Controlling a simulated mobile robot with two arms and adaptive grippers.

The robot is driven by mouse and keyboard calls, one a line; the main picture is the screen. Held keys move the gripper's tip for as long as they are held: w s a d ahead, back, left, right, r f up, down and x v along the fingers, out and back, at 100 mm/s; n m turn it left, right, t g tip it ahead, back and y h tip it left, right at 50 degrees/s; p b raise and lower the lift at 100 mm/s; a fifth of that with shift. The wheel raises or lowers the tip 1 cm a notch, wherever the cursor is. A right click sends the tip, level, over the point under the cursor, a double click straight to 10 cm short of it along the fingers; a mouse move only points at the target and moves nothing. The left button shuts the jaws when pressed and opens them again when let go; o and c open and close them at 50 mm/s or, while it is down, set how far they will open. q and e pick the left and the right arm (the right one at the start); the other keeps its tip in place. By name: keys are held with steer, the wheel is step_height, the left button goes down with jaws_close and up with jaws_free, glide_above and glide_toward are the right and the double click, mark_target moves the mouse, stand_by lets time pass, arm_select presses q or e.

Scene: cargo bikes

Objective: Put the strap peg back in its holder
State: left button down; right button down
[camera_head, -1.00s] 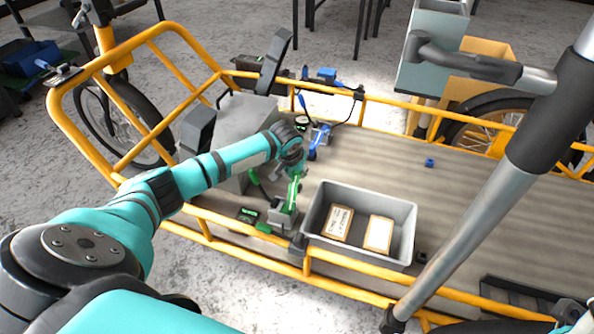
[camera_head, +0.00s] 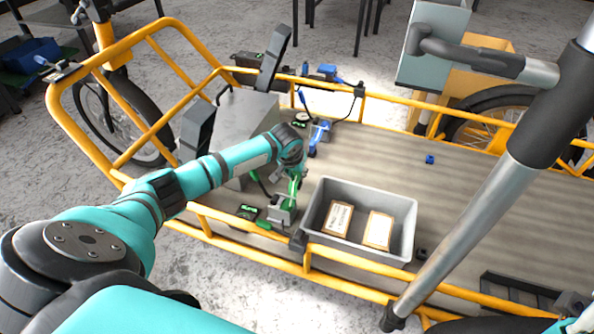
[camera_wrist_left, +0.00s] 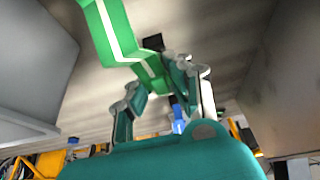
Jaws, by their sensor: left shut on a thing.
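The green strap peg (camera_head: 293,187) is in my left gripper (camera_head: 295,174), which is shut on it. The peg points down at a small grey block (camera_head: 280,213), apparently its holder, at the near edge of the cargo deck. Its lower end is at or just above the block; I cannot tell whether it is inside. In the left wrist view the peg (camera_wrist_left: 112,38) shows large and green with a pale stripe, beyond the fingers (camera_wrist_left: 165,98). My right gripper is not in view.
A grey bin (camera_head: 411,231) with two labelled packages stands right of the block. A grey box (camera_head: 246,115) stands behind my forearm. A blue peg (camera_head: 319,136) is at the far side. Yellow rails (camera_head: 330,262) edge the deck, and a thick grey pole (camera_head: 495,190) crosses the right.

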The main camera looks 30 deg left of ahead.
arm_select(q)
steer(key=shift+f, duration=0.65)
steer(key=c, duration=1.2)
jaws_free()
steer(key=v, duration=1.2)
